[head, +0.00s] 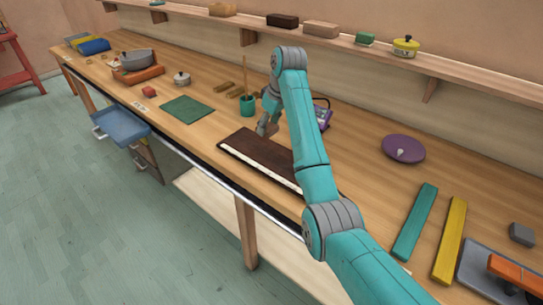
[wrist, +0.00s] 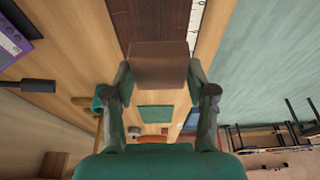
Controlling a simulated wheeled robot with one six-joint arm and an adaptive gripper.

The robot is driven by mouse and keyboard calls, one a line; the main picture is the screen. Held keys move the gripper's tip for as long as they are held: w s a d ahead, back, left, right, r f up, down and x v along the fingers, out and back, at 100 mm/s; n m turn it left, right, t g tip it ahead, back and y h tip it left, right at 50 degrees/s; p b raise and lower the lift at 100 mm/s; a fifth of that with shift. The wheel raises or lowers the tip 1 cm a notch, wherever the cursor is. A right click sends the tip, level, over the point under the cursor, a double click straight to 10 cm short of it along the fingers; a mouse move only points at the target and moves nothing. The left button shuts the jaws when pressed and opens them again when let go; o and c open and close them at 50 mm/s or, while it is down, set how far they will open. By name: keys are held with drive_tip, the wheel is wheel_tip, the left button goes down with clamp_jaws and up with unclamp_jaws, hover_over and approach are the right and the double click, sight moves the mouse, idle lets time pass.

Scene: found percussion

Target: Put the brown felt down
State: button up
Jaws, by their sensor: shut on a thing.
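The brown felt (wrist: 160,62) shows in the wrist view as a plain brown, block-like piece between my fingertips. My gripper (wrist: 160,76) is shut on it, with one finger at each side. In the head view my gripper (head: 268,124) points down over the far-left end of a dark brown board (head: 250,150) on the bench. The felt is hard to make out there. In the wrist view the dark board (wrist: 150,18) shows behind the felt; I cannot tell whether they touch.
A white ruled strip (head: 262,167) runs along the board's front edge. A teal cup (head: 247,105) with a stick stands close to my gripper's left. A purple device (head: 322,115) lies behind my arm. A green mat (head: 187,109) lies farther left, with bare bench between.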

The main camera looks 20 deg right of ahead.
sight(271, 155)
drive_tip(key=shift+d+f, duration=0.1)
drive_tip(key=shift+d, duration=0.45)
drive_tip(key=shift+d+f, duration=0.2)
drive_tip(key=shift+f, duration=0.1)
wheel_tip(271, 155, down, 9)
drive_tip(key=shift+f, duration=0.15)
drive_tip(key=shift+f, duration=0.1)
drive_tip(key=o, duration=0.9)
